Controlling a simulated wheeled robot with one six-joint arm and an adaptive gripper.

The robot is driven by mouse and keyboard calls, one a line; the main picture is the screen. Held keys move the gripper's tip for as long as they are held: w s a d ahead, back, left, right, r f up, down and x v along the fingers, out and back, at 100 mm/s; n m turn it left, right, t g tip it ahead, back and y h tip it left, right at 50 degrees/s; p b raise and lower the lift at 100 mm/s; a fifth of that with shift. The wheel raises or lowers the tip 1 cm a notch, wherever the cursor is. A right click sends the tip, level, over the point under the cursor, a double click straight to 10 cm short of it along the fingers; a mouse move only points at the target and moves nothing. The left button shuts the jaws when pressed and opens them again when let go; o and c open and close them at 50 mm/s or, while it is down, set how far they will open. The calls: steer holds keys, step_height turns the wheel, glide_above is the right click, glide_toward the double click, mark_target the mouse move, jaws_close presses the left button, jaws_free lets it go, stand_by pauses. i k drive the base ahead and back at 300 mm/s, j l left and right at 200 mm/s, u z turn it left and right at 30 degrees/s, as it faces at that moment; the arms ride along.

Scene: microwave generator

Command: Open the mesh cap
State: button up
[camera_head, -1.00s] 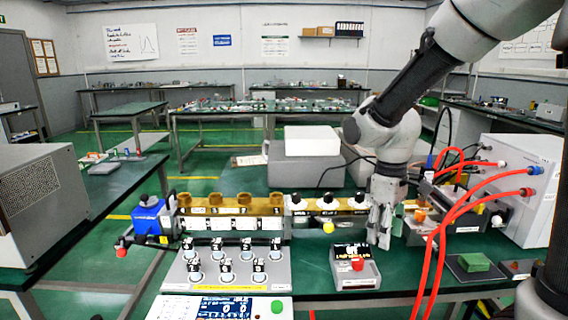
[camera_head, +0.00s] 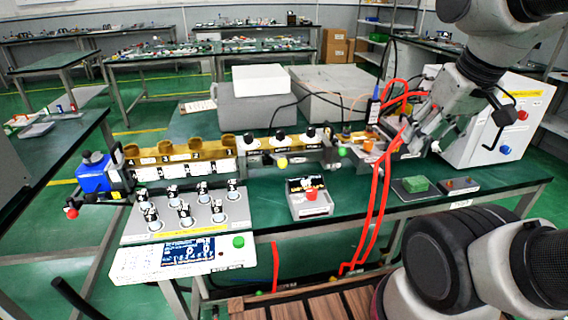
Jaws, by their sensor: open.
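The brass and grey waveguide line (camera_head: 176,152) runs along the bench from the blue block at its left end to the section beside my gripper. The section with an orange part (camera_head: 374,147) lies at its right end, left of my gripper. I cannot make out the mesh cap for certain; it is too small or hidden by the red cables and my gripper. My gripper (camera_head: 412,148) is open and points down and left, close to the right end of the line. Its fingertips partly overlap dark parts there, and I cannot tell whether they touch. It holds nothing that I can see.
Red cables (camera_head: 378,205) hang in front of the line's right end. A white generator box (camera_head: 497,122) stands right of my gripper. A control panel (camera_head: 185,217) stands front left.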

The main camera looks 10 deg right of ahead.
mark_target(90, 159)
steer(key=u, duration=1.25)
steer(key=i+j+u, duration=0.85)
steer(key=i+j, duration=0.35)
steer(key=i+z, duration=0.25)
steer(key=z, duration=0.15)
steer(key=i+j+z, duration=0.15)
steer(key=z, duration=0.25)
steer(key=i+j+z, duration=0.35)
steer(key=i+z, duration=0.1)
steer(key=i+l, duration=0.05)
